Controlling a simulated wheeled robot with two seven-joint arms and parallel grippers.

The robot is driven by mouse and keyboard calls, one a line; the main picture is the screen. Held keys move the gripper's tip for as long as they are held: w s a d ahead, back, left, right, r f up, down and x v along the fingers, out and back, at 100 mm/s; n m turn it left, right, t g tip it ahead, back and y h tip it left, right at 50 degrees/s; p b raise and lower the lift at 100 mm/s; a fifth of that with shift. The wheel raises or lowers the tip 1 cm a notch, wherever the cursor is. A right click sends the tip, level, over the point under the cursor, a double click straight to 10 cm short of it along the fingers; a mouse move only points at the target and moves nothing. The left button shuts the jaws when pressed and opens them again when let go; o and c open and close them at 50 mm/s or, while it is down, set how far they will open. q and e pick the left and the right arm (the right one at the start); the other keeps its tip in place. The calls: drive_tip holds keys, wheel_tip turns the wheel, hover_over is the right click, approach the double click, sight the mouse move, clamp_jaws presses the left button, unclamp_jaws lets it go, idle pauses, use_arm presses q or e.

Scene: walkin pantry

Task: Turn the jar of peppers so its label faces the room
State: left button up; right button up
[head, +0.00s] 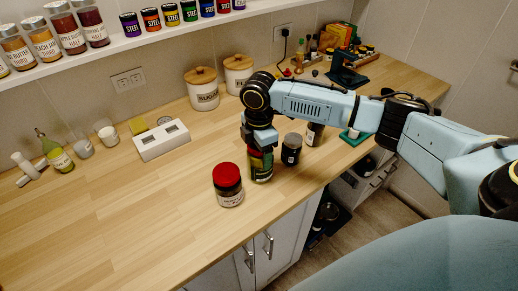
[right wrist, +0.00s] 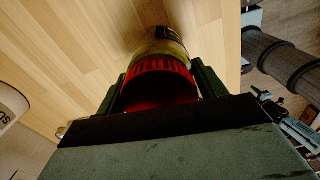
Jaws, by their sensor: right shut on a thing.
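The jar of peppers (head: 261,170) stands upright on the wooden counter near its front edge, with yellow-green contents and a dark label that I cannot read. In the right wrist view its red lid (right wrist: 160,88) sits between the two fingers, with the glass and part of the dark label beyond. My right gripper (head: 259,148) comes down from above and is shut on the jar at its lid. The gripper hides most of the lid in the head view. My left gripper is not in view.
A red-lidded jar (head: 228,185) stands close on the left, and a dark-lidded jar (head: 291,149) close on the right. The counter (head: 120,220) at front left is clear.

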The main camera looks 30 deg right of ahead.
drive_tip(key=o, duration=1.6)
wheel_tip(320, 180, up, 14)
drive_tip(key=shift+f, duration=0.25)
